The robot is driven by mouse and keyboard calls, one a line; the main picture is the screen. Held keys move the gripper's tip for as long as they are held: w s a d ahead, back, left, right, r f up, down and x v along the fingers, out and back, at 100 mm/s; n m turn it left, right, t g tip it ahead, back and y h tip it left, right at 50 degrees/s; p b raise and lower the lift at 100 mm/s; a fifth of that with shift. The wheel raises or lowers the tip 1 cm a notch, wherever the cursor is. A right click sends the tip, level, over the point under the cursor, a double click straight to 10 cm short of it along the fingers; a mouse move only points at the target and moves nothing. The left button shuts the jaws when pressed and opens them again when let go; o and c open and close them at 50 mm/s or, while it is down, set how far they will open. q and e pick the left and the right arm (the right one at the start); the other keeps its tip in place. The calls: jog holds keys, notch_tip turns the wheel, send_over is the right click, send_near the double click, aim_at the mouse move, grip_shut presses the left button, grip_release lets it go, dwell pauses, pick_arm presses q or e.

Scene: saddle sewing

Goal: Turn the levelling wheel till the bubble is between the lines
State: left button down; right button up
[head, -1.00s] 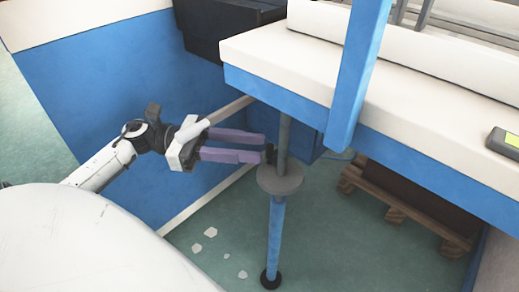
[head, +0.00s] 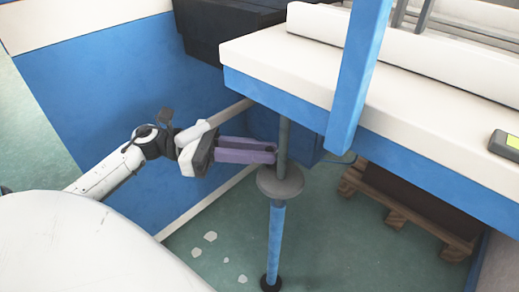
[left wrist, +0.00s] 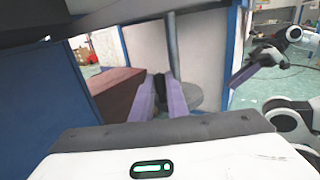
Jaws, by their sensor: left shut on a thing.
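The levelling wheel (head: 280,182) is a grey disc on a vertical post under the blue and white bench; it also shows in the left wrist view (left wrist: 193,97). My left gripper (head: 270,153) reaches in from the left, its purple fingers level just above the wheel's far-left rim. Its fingers are shut on the wheel's small dark handle (left wrist: 160,86), mostly hidden between them. The level (head: 505,145), a dark grey box with a yellow-green window, lies on the bench at the right edge; I cannot make out its bubble. My right gripper (left wrist: 243,76) shows only in the left wrist view, away from the wheel.
The white bench top (head: 270,52) overhangs the wheel. A blue upright (head: 356,75) stands at its front. The post (head: 275,235) runs down to a dark foot on the green floor. A wooden pallet (head: 405,212) lies to the right, and pale scraps (head: 210,236) lie left.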

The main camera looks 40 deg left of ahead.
pick_arm(q)
jog(key=shift+s+t, duration=0.1)
jog(key=shift+t, duration=0.2)
pick_arm(e)
jog(key=shift+d+r, duration=0.1)
jog(key=shift+r, duration=0.05)
